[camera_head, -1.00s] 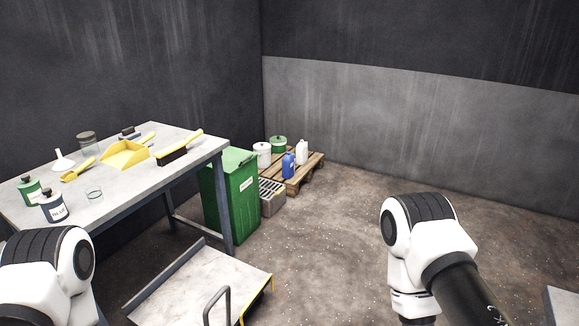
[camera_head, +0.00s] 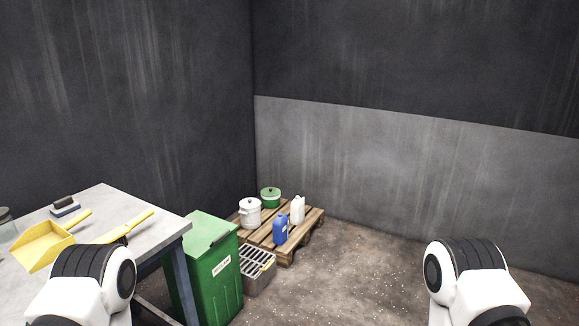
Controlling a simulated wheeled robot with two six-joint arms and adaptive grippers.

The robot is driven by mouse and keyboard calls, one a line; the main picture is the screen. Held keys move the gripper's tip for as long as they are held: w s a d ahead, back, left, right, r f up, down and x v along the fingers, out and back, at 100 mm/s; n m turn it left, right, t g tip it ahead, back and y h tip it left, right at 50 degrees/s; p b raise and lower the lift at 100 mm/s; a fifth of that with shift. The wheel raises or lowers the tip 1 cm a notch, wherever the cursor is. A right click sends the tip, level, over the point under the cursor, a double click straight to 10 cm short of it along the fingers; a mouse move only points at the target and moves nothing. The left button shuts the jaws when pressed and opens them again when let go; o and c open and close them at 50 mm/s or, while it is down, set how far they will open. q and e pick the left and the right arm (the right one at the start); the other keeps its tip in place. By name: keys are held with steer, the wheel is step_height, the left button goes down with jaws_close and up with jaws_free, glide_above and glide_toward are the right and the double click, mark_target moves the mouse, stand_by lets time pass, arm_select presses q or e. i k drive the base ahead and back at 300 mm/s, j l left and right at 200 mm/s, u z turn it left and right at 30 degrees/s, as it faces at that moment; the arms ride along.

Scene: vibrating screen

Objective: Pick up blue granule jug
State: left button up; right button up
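The blue granule jug (camera_head: 281,231) stands upright on a wooden pallet (camera_head: 287,257) in the far corner, near the pallet's front edge. A white jug (camera_head: 298,210) stands just behind it to the right. Parts of both my arms show at the bottom left and bottom right of the head view. Both grippers are out of the picture, and nothing of mine is close to the jug.
A white tub (camera_head: 250,212) and a green tub (camera_head: 270,197) share the pallet. A grey slotted crate (camera_head: 256,270) and a green bin (camera_head: 212,268) stand left of it. The table (camera_head: 103,202) is at left. Floor right of the pallet is clear.

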mark_target(280, 223)
steer(key=i+l+z, duration=0.1)
steer(key=i+l, duration=0.25)
steer(key=i+l+z, duration=0.1)
steer(key=i+l, duration=0.2)
steer(key=i, duration=0.2)
steer(key=i+l+z, duration=0.1)
steer(key=i+l, duration=0.15)
steer(key=i, duration=0.2)
steer(key=i+l+z, duration=0.1)
steer(key=i+l, duration=0.15)
steer(key=i, duration=0.25)
steer(key=i+l+z, duration=0.1)
steer(key=i, duration=0.35)
steer(key=i+j+z, duration=0.3)
steer(key=i+j, duration=0.75)
steer(key=j, duration=0.6)
steer(key=k+j+z, duration=0.1)
steer(key=j, duration=0.5)
